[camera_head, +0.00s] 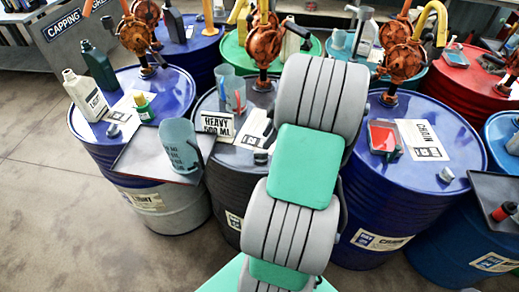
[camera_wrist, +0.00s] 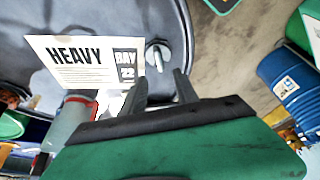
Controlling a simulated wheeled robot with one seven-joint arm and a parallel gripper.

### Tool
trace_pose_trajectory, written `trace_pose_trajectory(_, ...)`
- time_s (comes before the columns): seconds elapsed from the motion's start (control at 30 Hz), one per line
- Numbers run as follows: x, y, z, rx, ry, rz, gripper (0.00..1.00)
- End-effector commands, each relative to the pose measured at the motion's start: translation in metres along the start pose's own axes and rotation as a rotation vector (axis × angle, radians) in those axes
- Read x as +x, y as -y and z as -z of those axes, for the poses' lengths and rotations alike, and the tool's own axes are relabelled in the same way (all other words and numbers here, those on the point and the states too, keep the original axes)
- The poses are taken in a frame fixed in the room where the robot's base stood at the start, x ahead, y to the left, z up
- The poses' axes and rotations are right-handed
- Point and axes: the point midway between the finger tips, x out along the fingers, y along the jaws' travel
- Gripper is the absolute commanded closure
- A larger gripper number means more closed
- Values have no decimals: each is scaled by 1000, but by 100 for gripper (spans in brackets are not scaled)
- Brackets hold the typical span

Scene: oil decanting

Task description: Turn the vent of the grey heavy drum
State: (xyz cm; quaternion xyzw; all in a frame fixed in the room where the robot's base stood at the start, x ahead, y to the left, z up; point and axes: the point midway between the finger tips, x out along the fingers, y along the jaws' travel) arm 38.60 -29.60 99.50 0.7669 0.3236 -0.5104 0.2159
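The grey heavy drum (camera_head: 208,170) stands in the middle of the head view, partly hidden by my arm. Its dark top (camera_wrist: 100,18) fills the upper left of the wrist view, with a white HEAVY label (camera_wrist: 85,60) on it. The vent (camera_wrist: 157,55) is a small light-grey knob right of the label; in the head view it shows as a small grey cap (camera_head: 261,157) beside my arm. My gripper (camera_wrist: 160,82) is open and empty, its two dark fingers apart. The vent appears beyond the fingertips, roughly in line with the gap. My arm hides the gripper in the head view.
A translucent jug (camera_head: 180,147) stands on a dark tray (camera_head: 135,160) at the drum's left front, near a HEAVY 500 ML sign (camera_head: 217,124). Blue drums (camera_head: 180,88) (camera_head: 450,125) flank the grey drum. An orange pump (camera_head: 264,45) rises at its back. Open floor (camera_head: 50,200) lies left.

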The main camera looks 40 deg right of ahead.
Motion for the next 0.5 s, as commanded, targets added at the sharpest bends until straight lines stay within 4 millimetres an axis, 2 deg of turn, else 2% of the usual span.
trace_pose_trajectory(0.3, 56, 1, 2, 1, 1, 4, 64)
trace_pose_trajectory(0.5, 70, 1, 1, 3, 3, 0, 64)
